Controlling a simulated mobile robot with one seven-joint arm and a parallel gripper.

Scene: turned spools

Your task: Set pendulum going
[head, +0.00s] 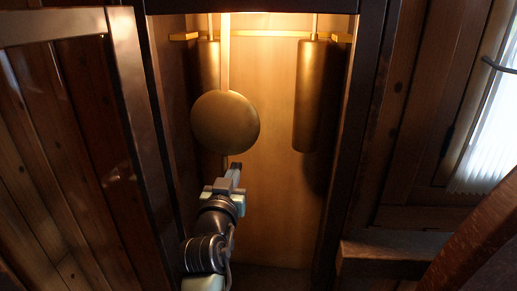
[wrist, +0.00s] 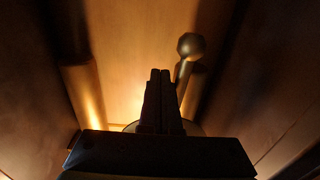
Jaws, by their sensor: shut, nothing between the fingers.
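The pendulum hangs in the lit clock case, with a pale upright rod (head: 225,60) and a round brass bob (head: 225,123). My gripper (head: 235,167) is inside the case opening, just below the bob and slightly right of its middle in the head view. In the wrist view my gripper's fingers (wrist: 160,76) are together with nothing between them. A dark ball on a short stem (wrist: 190,46) shows just right of the fingertips; it may be the pendulum's lower end. Part of a disc edge shows behind the fingers. I cannot tell whether my gripper touches the pendulum.
A brass cylinder weight (head: 312,95) hangs right of the pendulum, and another (head: 208,70) hangs partly behind it at left. The dark case frame (head: 345,130) bounds the opening. A wooden door (head: 75,130) stands at left. The case's lower right is clear.

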